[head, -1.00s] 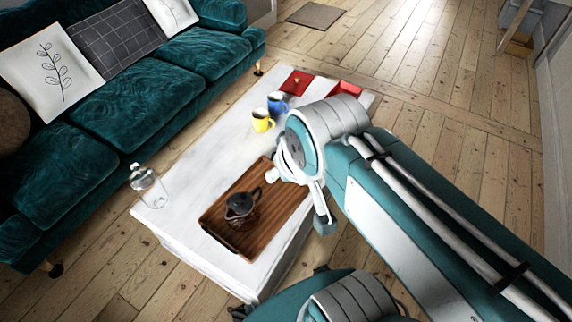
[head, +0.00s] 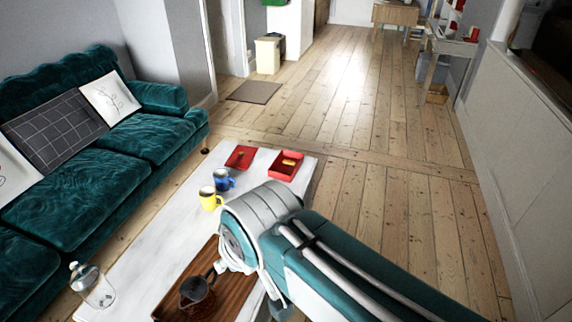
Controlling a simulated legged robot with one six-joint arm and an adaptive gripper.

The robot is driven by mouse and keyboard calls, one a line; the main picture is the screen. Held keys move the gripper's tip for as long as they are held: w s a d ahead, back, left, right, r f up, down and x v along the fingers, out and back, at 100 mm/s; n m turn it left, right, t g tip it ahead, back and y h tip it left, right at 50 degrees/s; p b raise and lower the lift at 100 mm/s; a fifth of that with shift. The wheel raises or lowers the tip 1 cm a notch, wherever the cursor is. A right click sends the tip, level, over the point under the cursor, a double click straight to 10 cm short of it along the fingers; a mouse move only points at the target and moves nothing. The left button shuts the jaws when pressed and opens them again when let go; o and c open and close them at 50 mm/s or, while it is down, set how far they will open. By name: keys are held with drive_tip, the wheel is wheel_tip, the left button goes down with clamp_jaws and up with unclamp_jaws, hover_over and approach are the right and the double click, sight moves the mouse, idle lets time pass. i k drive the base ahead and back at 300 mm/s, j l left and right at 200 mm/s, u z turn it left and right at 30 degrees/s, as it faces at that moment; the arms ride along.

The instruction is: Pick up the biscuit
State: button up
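Small golden-brown pieces that look like biscuits lie at the far end of the white table. One (head: 290,162) is in a red open box, and a smaller one (head: 241,154) seems to lie on a red napkin or flat piece. My arm reaches in from the lower right, with its wrist over the near part of the table. My gripper (head: 277,303) is mostly hidden behind and below the wrist, so its fingers are not clear. It is well short of the biscuits, on the near side of the mugs.
The white table (head: 165,250) also holds a blue mug (head: 224,181), a yellow mug (head: 208,201), a glass bottle (head: 93,287) and a wooden tray (head: 236,298) with a dark pot (head: 196,294). A teal sofa (head: 110,160) is left. Floorboards on the right are clear.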

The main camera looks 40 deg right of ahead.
sight(285, 162)
drive_tip(key=k+l, duration=0.1)
drive_tip(key=l, duration=0.2)
drive_tip(key=l+u, duration=0.1)
drive_tip(key=l, duration=0.25)
drive_tip(key=i+l+z, duration=0.1)
drive_tip(key=l, duration=0.3)
drive_tip(key=i+l+z, duration=0.1)
drive_tip(key=l, duration=0.3)
drive_tip(key=i+l+z, duration=0.1)
drive_tip(key=i+l, duration=0.15)
drive_tip(key=l, duration=0.15)
drive_tip(key=i+l+z, duration=0.1)
drive_tip(key=l, duration=0.25)
drive_tip(key=i+l+z, duration=0.1)
drive_tip(key=i+l, duration=0.15)
drive_tip(key=l+u, duration=0.2)
drive_tip(key=u, duration=0.55)
drive_tip(key=i+l+u, duration=0.15)
drive_tip(key=l+u, duration=0.65)
drive_tip(key=l, duration=0.2)
drive_tip(key=l+u, duration=0.4)
drive_tip(key=l, duration=0.65)
drive_tip(key=k+l, duration=0.15)
drive_tip(key=l, duration=0.5)
drive_tip(key=u, duration=0.05)
